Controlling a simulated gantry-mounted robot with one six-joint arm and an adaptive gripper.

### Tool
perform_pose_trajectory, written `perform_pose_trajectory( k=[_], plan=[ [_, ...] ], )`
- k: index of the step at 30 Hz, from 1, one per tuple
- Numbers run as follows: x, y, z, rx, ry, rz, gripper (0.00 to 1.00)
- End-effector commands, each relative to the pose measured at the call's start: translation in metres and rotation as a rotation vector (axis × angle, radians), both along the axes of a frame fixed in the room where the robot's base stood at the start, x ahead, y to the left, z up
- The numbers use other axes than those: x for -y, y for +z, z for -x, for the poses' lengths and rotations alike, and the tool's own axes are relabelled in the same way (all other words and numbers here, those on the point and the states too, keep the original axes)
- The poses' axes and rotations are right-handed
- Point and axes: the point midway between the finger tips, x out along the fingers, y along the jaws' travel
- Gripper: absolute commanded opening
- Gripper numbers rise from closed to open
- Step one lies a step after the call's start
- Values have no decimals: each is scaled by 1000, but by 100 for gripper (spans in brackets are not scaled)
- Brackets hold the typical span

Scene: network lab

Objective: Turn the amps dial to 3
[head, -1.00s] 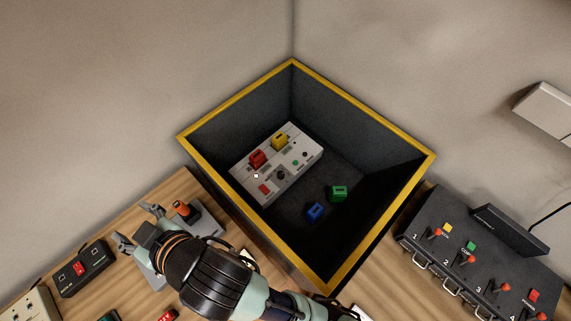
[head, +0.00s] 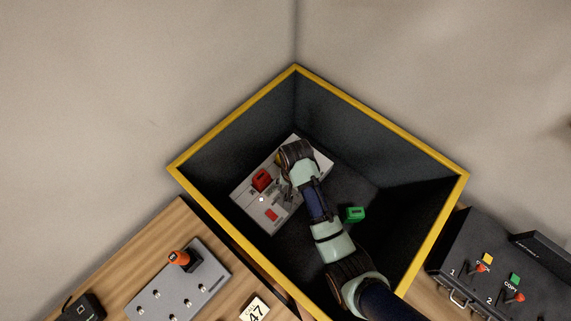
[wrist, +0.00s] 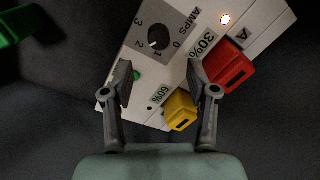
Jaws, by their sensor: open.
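The white panel (head: 262,222) lies inside the dark, yellow-rimmed box. In the wrist view, its black amps dial (wrist: 158,37) sits among the printed numbers 0 to 3, at the top of the picture. A small white mark on the dial seems to point near 1. My gripper (wrist: 165,90) is open and empty over the panel. Its fingertips are apart from the dial, which lies beyond them in the picture. In the head view, my arm reaches down into the box and covers part of the panel; the dial is hard to make out there.
A red block (wrist: 228,66) and a yellow block (wrist: 180,111) stand on the panel beside the right finger, by the 30% and 60% labels. A green block (head: 355,214) lies on the box floor. The box's tall yellow-rimmed walls (head: 232,122) surround my arm.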

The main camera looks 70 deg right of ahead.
Motion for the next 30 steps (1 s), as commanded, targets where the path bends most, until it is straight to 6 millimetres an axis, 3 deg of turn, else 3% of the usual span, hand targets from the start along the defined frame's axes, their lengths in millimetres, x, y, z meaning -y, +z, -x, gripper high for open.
perform_pose_trajectory(
  k=[12, 23, 25, 30],
  plan=[
    [-1, -67, -3, 0, 3, 0, 59],
    [-1, -76, -4, 1, 3, 2, 59],
    [-1, -76, -4, 1, 3, 2, 52],
    [-1, -76, -4, 1, 3, 1, 24]
  ],
)
